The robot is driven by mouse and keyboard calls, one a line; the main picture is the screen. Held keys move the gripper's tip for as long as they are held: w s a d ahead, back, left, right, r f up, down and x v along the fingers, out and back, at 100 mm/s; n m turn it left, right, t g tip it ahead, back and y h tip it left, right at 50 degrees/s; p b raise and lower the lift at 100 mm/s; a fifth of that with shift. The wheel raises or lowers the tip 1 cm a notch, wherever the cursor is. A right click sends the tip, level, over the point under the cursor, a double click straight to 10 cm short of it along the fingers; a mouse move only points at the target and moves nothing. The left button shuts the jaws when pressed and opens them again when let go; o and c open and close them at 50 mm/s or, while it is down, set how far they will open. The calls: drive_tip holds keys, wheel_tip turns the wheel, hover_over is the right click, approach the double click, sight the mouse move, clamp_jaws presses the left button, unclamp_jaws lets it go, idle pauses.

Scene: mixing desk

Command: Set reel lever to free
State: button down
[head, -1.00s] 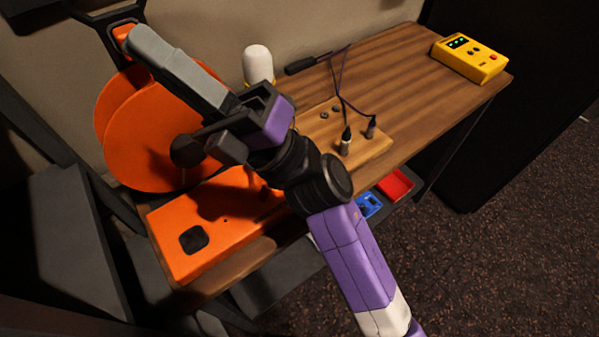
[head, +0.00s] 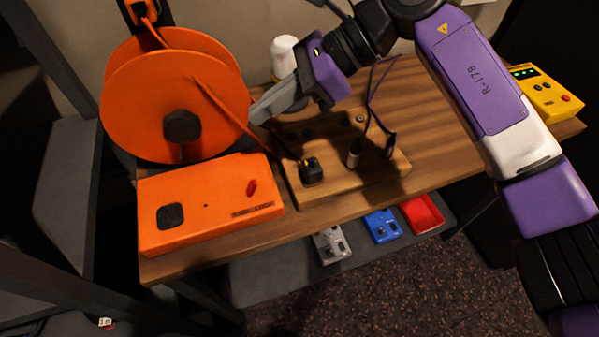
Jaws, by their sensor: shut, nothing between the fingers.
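The orange cable reel (head: 160,97) stands at the back left of the desk, with a dark hub knob (head: 183,127) on its face. The orange base box (head: 190,225) sits in front of it. The small red reel lever (head: 252,187) is on the box top near its right end, tilted, above a dark label (head: 252,211) too small to read surely. My gripper (head: 256,113) is shut and empty, its fingertips beside the reel's right edge, above and behind the lever and apart from it. I cannot tell if the fingertips touch the reel.
A wooden board (head: 345,175) with plugs and cables lies right of the box, with an orange cable running to a black plug (head: 311,171). A white bottle (head: 284,55) stands behind my gripper. A yellow device (head: 541,92) is at the right.

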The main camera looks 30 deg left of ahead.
sight(252, 187)
drive_tip(key=d+f+h, duration=0.1)
drive_tip(key=d, duration=0.1)
drive_tip(key=w+d+f+n+h, duration=0.1)
drive_tip(key=d+f, duration=0.1)
drive_tip(key=w+d+f+n, duration=0.1)
drive_tip(key=d+f, duration=0.1)
drive_tip(key=shift+h, duration=0.4)
drive_tip(key=shift+s+d+n, duration=0.15)
drive_tip(key=shift+d+n, duration=0.1)
drive_tip(key=shift+n, duration=0.05)
drive_tip(key=p+x, duration=0.1)
drive_tip(key=x, duration=0.9)
drive_tip(key=shift+a, duration=0.1)
